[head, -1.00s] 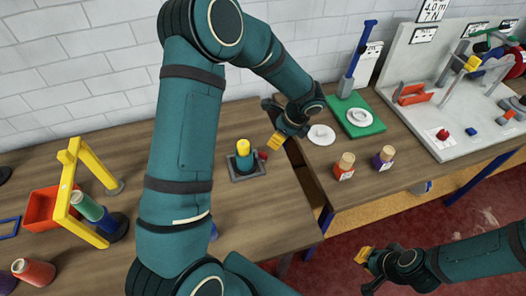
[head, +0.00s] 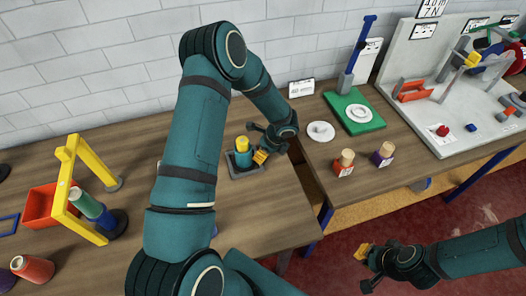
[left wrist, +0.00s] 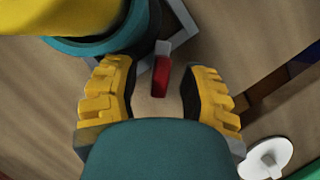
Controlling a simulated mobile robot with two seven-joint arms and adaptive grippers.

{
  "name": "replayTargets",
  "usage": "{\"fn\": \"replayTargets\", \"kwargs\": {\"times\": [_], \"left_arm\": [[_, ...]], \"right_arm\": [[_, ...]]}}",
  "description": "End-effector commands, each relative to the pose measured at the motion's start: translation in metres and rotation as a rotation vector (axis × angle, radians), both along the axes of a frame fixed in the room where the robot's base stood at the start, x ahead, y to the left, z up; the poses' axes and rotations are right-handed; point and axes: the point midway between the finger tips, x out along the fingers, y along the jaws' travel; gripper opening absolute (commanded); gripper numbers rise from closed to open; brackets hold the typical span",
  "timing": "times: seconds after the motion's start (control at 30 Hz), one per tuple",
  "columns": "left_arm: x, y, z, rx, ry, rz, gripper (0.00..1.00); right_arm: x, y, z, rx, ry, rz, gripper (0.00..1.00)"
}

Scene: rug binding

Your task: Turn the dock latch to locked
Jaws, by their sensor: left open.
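The dock is a grey square base (head: 247,172) on the left table, holding a teal cylinder with a yellow top (head: 243,147). Its latch is a small red lever (left wrist: 161,76) on a grey pivot at the dock's edge. My left gripper (head: 262,156) is beside the dock's right side. In the left wrist view my left gripper (left wrist: 158,98) is open, its yellow pads either side of the red lever with gaps on both sides. In the head view the lever is hidden by the gripper. My right gripper (head: 364,266) hangs over the floor; its opening is unclear.
A yellow frame (head: 82,188) and a red bin (head: 44,206) stand at left. A gap separates the tables.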

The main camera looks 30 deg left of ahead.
Motion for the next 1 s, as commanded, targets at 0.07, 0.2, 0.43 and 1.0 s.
{"fn": "replayTargets", "kwargs": {"times": [0.07, 0.2, 0.43, 1.0], "left_arm": [[0.0, 0.0006, -0.0009, 0.0, 0.0, 0.0, 0.44], [0.0, 0.0007, -0.0008, 0.0, 0.0, 0.0, 0.44], [0.0, 0.0006, -0.0006, 0.001, 0.0, 0.0, 0.0], [0.0004, 0.0011, -0.0023, 0.002, 0.0, 0.084, 0.0]], "right_arm": [[0.0, 0.0, 0.0, 0.0, 0.0, 0.0, 0.0], [-0.0001, 0.0, 0.0, 0.0, 0.0, 0.0, 0.0], [-0.0001, 0.0, 0.0, 0.0, 0.0, 0.0, 0.0], [0.0001, 0.0004, -0.0072, -0.001, 0.0, 0.0, 0.0]]}}
